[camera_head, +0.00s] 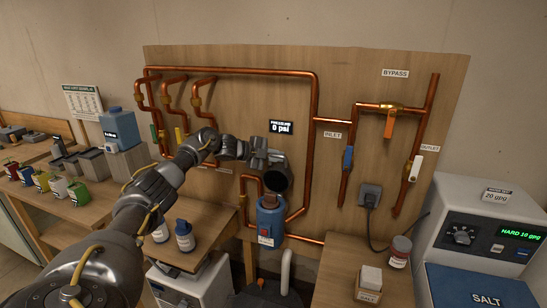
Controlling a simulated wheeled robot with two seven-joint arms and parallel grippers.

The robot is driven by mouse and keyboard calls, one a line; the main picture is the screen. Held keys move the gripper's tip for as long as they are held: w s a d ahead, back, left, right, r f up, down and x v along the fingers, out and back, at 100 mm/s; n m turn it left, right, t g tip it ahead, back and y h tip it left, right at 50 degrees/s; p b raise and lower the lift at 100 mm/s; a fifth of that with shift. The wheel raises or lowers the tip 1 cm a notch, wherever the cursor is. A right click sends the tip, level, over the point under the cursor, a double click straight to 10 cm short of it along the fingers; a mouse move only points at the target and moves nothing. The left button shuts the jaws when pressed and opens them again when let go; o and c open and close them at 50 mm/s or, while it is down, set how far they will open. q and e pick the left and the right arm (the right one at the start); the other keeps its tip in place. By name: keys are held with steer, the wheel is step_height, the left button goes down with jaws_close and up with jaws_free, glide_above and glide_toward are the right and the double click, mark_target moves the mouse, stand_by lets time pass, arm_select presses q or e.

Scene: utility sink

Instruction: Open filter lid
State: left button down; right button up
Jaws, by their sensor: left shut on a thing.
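My left arm reaches in from the left, and my left gripper (262,159) is in front of the pipe board, shut on a dark round piece that looks like the filter lid (278,181). The lid is tilted, with its dark round face toward the camera. It is just above the blue filter housing (268,224), which stands upright on the pipe run. A brownish part shows at the housing's top, under the lid. I cannot tell whether lid and housing touch. The fingertips are partly hidden against the lid. My right gripper is not in view.
Copper pipes (315,100) with coloured valve handles run over the wooden board (340,85). Bottles (184,235) stand on the left bench. A jar (398,251) and small box (369,283) are on the right bench. A softener unit (490,220) stands far right.

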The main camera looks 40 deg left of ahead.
arm_select(q)
steer(key=shift+d+f, duration=0.15)
steer(key=shift+d, duration=0.15)
steer(key=c, duration=1.5)
jaws_free()
steer(key=shift+o, duration=0.2)
steer(key=shift+s+d+f, duration=0.1)
steer(key=shift+d, duration=0.05)
steer(key=shift+s, duration=0.1)
steer(key=shift+s+a+b, duration=0.25)
steer(key=shift+a+b, duration=0.05)
steer(key=shift+b, duration=0.05)
steer(key=r+b+v, duration=0.1)
steer(key=b+v, duration=0.2)
steer(key=v, duration=0.7)
steer(key=shift+a+b, duration=0.2)
steer(key=shift+b, duration=0.15)
